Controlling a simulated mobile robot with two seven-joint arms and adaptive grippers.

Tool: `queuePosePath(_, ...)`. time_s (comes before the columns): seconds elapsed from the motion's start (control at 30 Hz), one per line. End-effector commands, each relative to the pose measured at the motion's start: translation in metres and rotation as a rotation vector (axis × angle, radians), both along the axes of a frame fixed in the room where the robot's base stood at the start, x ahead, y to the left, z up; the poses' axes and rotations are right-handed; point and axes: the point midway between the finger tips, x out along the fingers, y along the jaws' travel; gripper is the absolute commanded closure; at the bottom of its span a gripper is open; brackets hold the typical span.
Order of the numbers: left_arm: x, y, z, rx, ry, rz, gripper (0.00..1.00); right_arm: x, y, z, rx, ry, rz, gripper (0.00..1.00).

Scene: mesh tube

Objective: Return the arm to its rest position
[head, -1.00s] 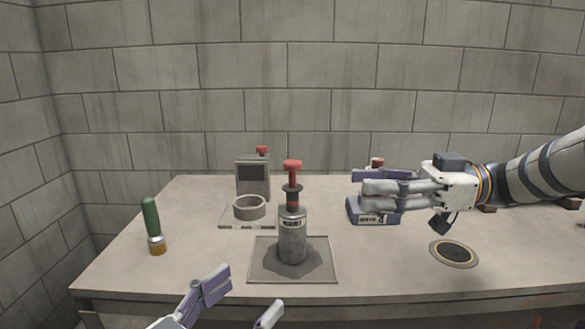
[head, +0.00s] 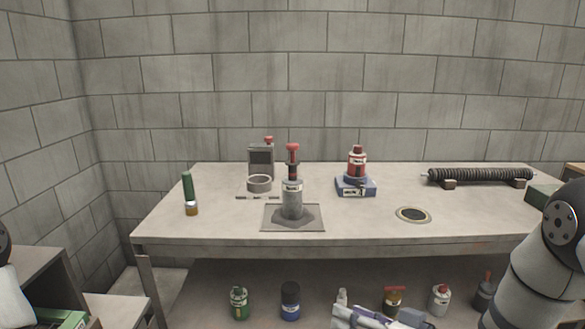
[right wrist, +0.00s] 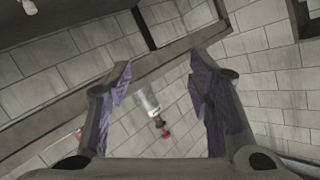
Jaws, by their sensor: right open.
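My right arm (head: 540,275) comes in at the right edge of the head view, bent down in front of the table. My right gripper (head: 368,317) is low at the bottom edge, below the tabletop and partly cut off. In the right wrist view the right gripper (right wrist: 160,85) shows its two purple-padded fingers spread wide, with nothing held. A pale bottle with a red cap (right wrist: 150,105) shows beyond the gap between them. My left gripper is out of view.
Several bottles stand below, including a blue one (head: 290,300).

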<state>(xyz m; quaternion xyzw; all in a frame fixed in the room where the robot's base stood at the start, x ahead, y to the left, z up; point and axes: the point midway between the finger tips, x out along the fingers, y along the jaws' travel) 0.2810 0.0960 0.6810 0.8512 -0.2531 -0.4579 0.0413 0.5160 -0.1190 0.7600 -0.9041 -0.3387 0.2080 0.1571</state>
Motion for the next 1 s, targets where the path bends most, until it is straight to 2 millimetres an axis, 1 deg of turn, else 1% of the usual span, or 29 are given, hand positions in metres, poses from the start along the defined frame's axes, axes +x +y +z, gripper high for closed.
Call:
queuePosePath(0.03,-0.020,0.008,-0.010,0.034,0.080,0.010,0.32,-0.025,-0.006,-0.028,-0.051,0.099,-0.057,0.52)
queuePosePath(0.07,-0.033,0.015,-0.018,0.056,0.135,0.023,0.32,-0.041,-0.011,-0.048,-0.090,0.165,-0.092,0.52)
queuePosePath(0.1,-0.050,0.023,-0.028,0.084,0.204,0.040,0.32,-0.066,-0.018,-0.072,-0.143,0.253,-0.133,0.52)
queuePosePath(0.17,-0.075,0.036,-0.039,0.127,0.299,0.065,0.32,-0.107,-0.029,-0.103,-0.223,0.383,-0.180,0.52)
queuePosePath(0.2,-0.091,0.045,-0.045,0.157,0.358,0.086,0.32,-0.137,-0.036,-0.121,-0.278,0.471,-0.204,0.52)
queuePosePath(0.27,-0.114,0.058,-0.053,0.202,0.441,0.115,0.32,-0.185,-0.047,-0.142,-0.359,0.601,-0.231,0.52)
queuePosePath(0.3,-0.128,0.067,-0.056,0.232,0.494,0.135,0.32,-0.218,-0.055,-0.152,-0.413,0.688,-0.243,0.52)
queuePosePath(0.37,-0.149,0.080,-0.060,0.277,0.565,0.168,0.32,-0.269,-0.066,-0.161,-0.495,0.815,-0.253,0.52)
queuePosePath(0.4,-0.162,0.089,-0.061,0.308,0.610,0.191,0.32,-0.302,-0.073,-0.163,-0.546,0.898,-0.255,0.52)
queuePosePath(0.47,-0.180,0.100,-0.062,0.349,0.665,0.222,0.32,-0.348,-0.082,-0.162,-0.615,1.011,-0.254,0.52)
queuePosePath(0.5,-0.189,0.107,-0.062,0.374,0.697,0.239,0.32,-0.374,-0.087,-0.159,-0.654,1.076,-0.249,0.52)
queuePosePath(0.6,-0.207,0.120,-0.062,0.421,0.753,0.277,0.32,-0.423,-0.097,-0.150,-0.729,1.200,-0.239,0.52)
queuePosePath(0.7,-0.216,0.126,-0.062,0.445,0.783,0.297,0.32,-0.448,-0.102,-0.143,-0.767,1.266,-0.232,0.52)
queuePosePath(0.73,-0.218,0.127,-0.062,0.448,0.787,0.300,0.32,-0.451,-0.103,-0.142,-0.773,1.275,-0.231,0.52)
queuePosePath(0.8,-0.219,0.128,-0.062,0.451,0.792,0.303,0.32,-0.454,-0.104,-0.141,-0.778,1.284,-0.229,0.52)
queuePosePath(1.0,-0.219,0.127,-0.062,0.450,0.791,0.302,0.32,-0.454,-0.104,-0.142,-0.777,1.282,-0.230,0.52)
